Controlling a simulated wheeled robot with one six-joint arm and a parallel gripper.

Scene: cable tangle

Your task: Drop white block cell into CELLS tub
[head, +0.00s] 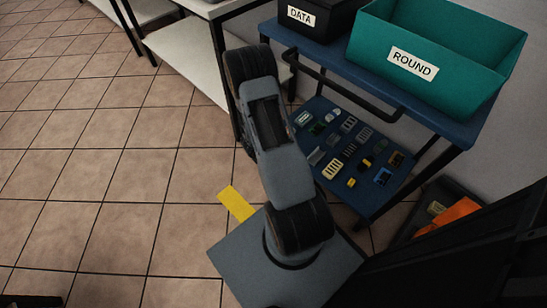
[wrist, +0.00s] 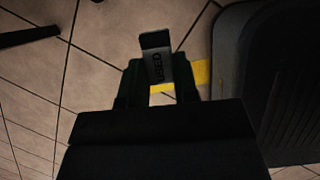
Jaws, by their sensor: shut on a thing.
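My gripper (wrist: 157,88) shows in the wrist view, its two dark fingers shut on a small block (wrist: 155,62). The block looks grey in the dim light, with a dark top end and a face with dark lettering, which I cannot read surely. It is held above the tiled floor. I cannot tell from its colour whether it is the white block cell. In the head view my arm shows, but the gripper and block cannot be made out. No tub labelled CELLS is in view.
A blue cart (head: 335,55) carries a black DATA box (head: 330,22) and a teal ROUND tub (head: 400,66). Its lower shelf (head: 348,198) holds several small parts. A dark bin (head: 402,238) with orange inside stands at right.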

